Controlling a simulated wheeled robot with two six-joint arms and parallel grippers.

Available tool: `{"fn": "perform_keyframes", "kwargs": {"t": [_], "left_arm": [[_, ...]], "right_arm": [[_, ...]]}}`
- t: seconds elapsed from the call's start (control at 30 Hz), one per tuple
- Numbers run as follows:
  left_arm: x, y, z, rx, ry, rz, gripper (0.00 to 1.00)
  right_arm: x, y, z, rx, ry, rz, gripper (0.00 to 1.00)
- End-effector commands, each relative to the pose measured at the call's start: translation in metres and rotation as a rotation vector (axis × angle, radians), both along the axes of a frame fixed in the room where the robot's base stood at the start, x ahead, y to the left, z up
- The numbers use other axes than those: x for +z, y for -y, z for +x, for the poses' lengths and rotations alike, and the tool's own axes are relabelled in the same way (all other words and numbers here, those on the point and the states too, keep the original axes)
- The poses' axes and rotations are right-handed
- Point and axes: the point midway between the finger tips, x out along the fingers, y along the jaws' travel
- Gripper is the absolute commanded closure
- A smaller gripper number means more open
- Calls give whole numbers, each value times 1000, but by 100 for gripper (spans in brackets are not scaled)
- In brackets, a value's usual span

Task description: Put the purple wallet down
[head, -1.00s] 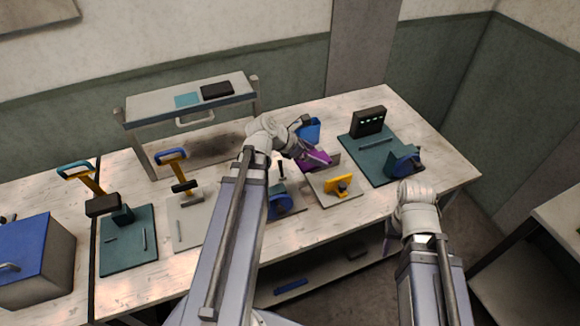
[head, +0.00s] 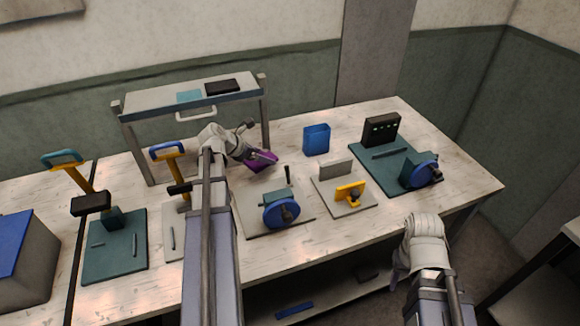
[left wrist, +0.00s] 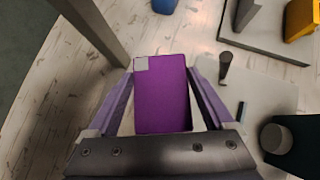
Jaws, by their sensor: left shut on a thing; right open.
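The purple wallet (head: 261,161) is in my left gripper (head: 250,153), over the table near the right leg of the raised shelf. In the left wrist view the wallet (left wrist: 162,95) lies between the two fingers, with a pale patch at one corner. The left gripper is shut on it. Whether the wallet touches the tabletop, I cannot tell. My right gripper (head: 396,277) hangs low at the table's front edge, partly hidden by its own wrist; it is open and holds nothing that I can see.
A blue open container (head: 316,139) stands right of the wallet. A grey board with a blue-wheeled device (head: 281,211) lies in front. The raised shelf (head: 150,100) stands behind left, its leg (left wrist: 88,28) close to the gripper. Bare tabletop (head: 285,150) lies between wallet and container.

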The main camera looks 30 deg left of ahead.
Motion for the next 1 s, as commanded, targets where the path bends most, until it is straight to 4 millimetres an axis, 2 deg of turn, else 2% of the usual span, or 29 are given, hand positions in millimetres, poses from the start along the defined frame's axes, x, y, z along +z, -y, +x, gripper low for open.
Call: {"fn": "perform_keyframes", "kwargs": {"t": [0.03,0.2,0.3,0.43,0.73,1.0], "left_arm": [[-13,2,14,-3,0,0,80],[-31,14,48,-3,0,1,80],[-37,19,62,-2,0,-1,80],[-41,22,71,-1,0,1,80],[-44,25,78,0,0,0,80],[-69,34,109,-1,1,-1,80]], "right_arm": [[-13,0,0,0,0,0,53],[-31,0,0,0,0,0,53],[-37,0,0,0,0,0,53],[-41,0,0,0,0,0,53],[-44,0,0,0,0,0,53],[-70,0,0,0,0,0,53]]}}
